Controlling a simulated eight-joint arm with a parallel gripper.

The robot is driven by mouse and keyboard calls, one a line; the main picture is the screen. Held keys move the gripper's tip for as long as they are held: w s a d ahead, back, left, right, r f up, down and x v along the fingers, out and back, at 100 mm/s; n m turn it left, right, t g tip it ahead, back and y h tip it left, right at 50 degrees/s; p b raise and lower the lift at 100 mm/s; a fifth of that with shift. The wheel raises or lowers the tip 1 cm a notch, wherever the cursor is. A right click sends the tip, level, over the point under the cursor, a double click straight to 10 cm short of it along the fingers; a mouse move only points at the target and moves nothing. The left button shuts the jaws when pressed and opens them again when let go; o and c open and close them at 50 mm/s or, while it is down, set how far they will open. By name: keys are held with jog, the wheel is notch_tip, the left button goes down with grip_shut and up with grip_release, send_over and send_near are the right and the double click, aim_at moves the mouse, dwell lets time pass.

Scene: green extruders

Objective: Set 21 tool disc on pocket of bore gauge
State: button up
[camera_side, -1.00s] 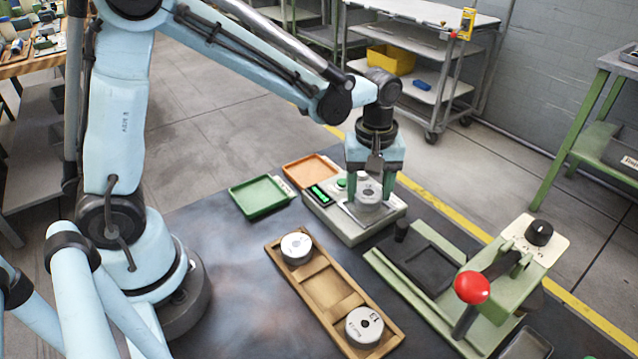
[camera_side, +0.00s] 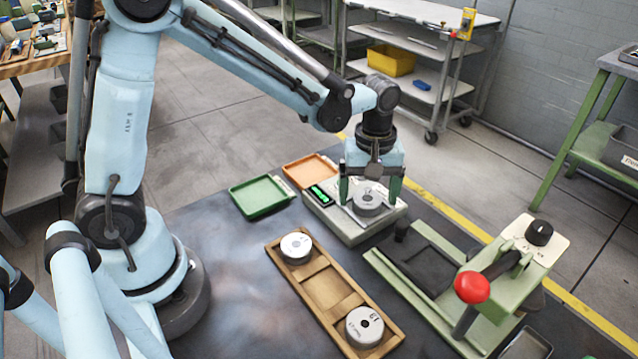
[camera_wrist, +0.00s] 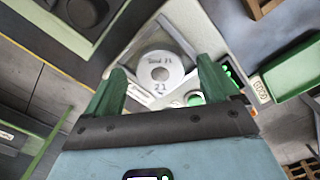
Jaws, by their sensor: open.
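The tool disc marked 21 (camera_wrist: 158,73) is a grey-white ring with a center hole. It rests on the square pocket plate of the pale green bore gauge (camera_side: 342,229); in the side view the disc (camera_side: 368,203) sits under my gripper. My gripper (camera_side: 370,195) is open, with its green fingers apart on either side of the disc. In the wrist view the fingers (camera_wrist: 158,88) are spread wide with the disc beyond and between them. The exact seating of the disc in the pocket cannot be told.
A wooden tray (camera_side: 325,290) holds a white disc (camera_side: 296,246) and a disc marked 13 (camera_side: 364,327), with an empty middle slot. A green tray (camera_side: 259,196) and an orange tray (camera_side: 311,170) lie behind. A green press with a red knob (camera_side: 472,287) stands right.

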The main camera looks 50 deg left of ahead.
notch_tip(320, 180, up, 12)
jog(key=s+a+f+m+t, duration=0.2)
jog(key=s+a+m+t, duration=0.3)
jog(key=s+m, duration=0.5)
jog(key=shift+a+f+m+t, duration=0.25)
jog(key=shift+m+t, duration=0.35)
jog(key=shift+t, duration=0.5)
jog(key=shift+c, duration=0.4)
